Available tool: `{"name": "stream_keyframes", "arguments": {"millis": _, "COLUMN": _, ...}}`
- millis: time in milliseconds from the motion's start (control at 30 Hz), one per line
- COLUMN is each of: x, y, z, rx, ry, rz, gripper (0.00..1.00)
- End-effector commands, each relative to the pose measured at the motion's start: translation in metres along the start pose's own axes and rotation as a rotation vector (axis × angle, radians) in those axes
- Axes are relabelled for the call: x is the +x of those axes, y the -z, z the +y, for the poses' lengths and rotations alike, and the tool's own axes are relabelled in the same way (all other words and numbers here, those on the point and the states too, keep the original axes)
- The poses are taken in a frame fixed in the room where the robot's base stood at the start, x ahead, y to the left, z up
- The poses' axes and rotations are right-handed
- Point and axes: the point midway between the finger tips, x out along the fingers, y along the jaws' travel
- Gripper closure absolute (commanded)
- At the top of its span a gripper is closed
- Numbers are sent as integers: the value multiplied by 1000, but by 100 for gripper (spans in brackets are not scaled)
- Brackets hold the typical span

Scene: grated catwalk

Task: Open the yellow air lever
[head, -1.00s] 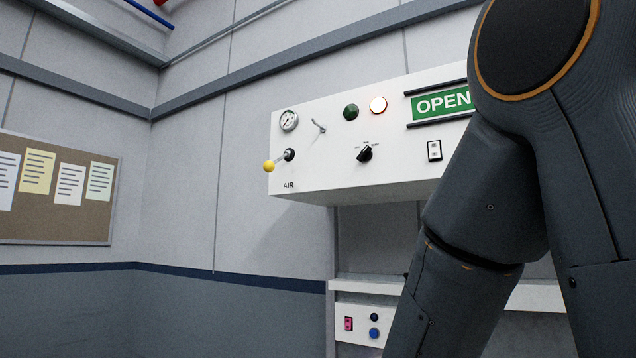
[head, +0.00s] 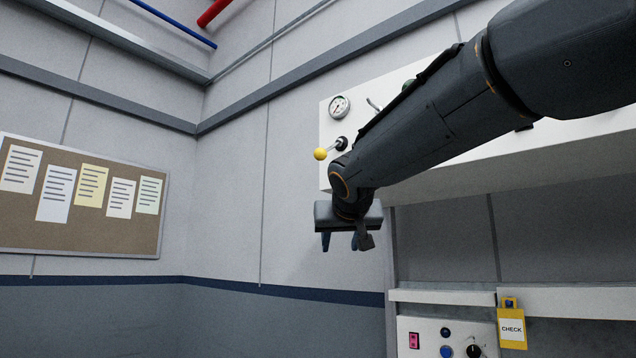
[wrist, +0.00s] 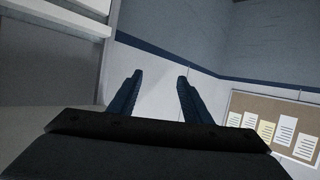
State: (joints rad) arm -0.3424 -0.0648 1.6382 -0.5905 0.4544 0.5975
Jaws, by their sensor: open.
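The yellow air lever (head: 320,154) is a yellow ball on a short metal stem. It sticks out to the left from a black pivot at the left end of the white control panel (head: 450,168). My gripper (head: 341,242) hangs below the lever and slightly to its right, with its fingers pointing down, apart from the lever. In the wrist view my gripper (wrist: 158,82) shows two blue fingers spread open with nothing between them. The lever is not in the wrist view. My arm hides the AIR label and much of the panel.
A pressure gauge (head: 339,106) sits above the lever. A lower panel (head: 425,338) with buttons and a yellow CHECK tag (head: 511,325) is below right. A cork board (head: 100,235) with papers hangs on the left wall. The space left of the lever is clear.

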Motion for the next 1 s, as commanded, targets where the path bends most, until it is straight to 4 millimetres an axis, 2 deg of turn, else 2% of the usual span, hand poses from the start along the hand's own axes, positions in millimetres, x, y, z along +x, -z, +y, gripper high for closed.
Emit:
{"name": "stream_keyframes", "arguments": {"millis": 33, "x": -17, "y": 40, "z": -12, "rx": 12, "ry": 16, "rz": 79, "gripper": 56}}
{"name": "stream_keyframes", "arguments": {"millis": 100, "x": -42, "y": 85, "z": -22, "rx": 33, "ry": 29, "rz": 169, "gripper": 56}}
{"name": "stream_keyframes", "arguments": {"millis": 200, "x": -75, "y": 134, "z": -31, "rx": 61, "ry": 46, "rz": 270, "gripper": 56}}
{"name": "stream_keyframes", "arguments": {"millis": 300, "x": -98, "y": 164, "z": -35, "rx": 82, "ry": 58, "rz": 334, "gripper": 56}}
{"name": "stream_keyframes", "arguments": {"millis": 400, "x": -111, "y": 180, "z": -37, "rx": 94, "ry": 64, "rz": 367, "gripper": 56}}
{"name": "stream_keyframes", "arguments": {"millis": 500, "x": -110, "y": 187, "z": -38, "rx": 97, "ry": 65, "rz": 376, "gripper": 56}}
{"name": "stream_keyframes", "arguments": {"millis": 800, "x": -69, "y": 204, "z": -40, "rx": 97, "ry": 65, "rz": 374, "gripper": 56}}
{"name": "stream_keyframes", "arguments": {"millis": 1000, "x": -48, "y": 211, "z": -40, "rx": 96, "ry": 64, "rz": 375, "gripper": 56}}
